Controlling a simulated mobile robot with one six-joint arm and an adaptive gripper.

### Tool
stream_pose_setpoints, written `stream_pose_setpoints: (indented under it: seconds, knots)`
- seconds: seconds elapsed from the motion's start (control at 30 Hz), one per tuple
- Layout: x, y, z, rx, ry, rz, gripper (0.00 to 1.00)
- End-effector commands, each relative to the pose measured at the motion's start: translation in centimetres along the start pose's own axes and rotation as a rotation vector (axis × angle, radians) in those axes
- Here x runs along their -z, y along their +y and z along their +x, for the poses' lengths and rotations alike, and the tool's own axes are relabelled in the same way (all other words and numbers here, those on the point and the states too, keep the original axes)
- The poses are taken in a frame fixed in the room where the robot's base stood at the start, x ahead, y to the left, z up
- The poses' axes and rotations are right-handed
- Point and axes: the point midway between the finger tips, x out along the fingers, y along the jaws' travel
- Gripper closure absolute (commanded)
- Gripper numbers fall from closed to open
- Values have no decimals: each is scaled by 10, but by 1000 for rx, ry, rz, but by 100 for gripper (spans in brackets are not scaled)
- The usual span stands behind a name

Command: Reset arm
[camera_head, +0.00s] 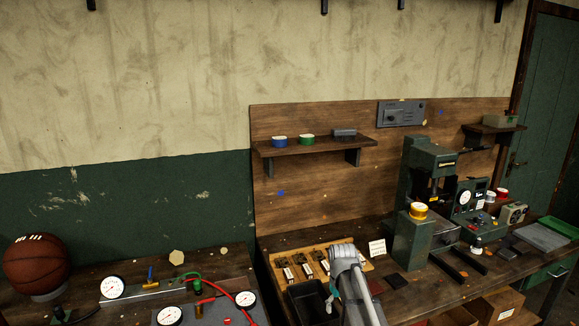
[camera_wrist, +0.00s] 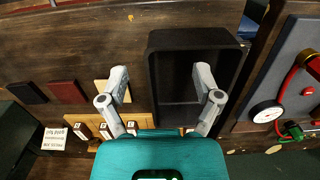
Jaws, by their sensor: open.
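My arm (camera_head: 352,285) reaches over the front of the workbench in the head view, and its end is mostly hidden there. In the wrist view my gripper (camera_wrist: 162,82) is open, with its two grey fingers apart and nothing between them. The bin's floor looks empty in the part I see. The bin also shows left of my arm in the head view (camera_head: 299,297).
A wooden rack (camera_head: 282,256) with several small metal parts lies behind the bin, near a white card (camera_head: 377,247). A green press (camera_head: 415,240) stands to the right. Left are a basketball (camera_head: 36,262) and gauges with a red hose (camera_head: 222,291).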

Motion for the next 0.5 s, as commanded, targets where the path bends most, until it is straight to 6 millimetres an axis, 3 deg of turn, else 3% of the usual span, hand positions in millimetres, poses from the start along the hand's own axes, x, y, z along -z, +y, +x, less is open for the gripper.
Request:
stream_pose_setpoints:
  seconds: [0.27, 0.5]
  knots:
    - [-22, -4, 14, 0, 6, 40, 17]
    - [-52, -10, 33, 1, 15, 97, 17]
